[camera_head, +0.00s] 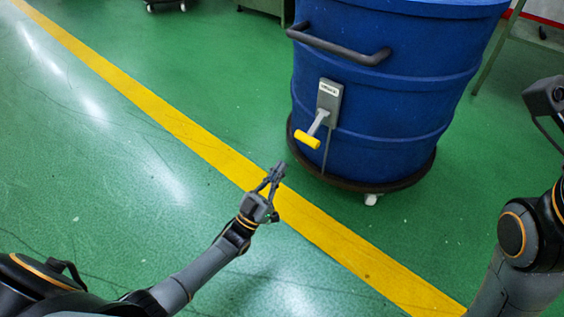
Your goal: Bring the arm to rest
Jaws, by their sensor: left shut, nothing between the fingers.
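My left arm comes in from the lower left, and its gripper (277,169) is shut and empty. It shows over the green floor and the yellow line, in front of and to the left of the blue drum, apart from it. My right arm (530,235) shows at the right edge, bent; its gripper is out of the frame.
A large blue drum (385,110) stands on a dark wheeled base. It has a dark bar handle (340,48) and a lever with a yellow grip (307,139). A yellow line (150,105) crosses the green floor (90,150), which is clear at the left.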

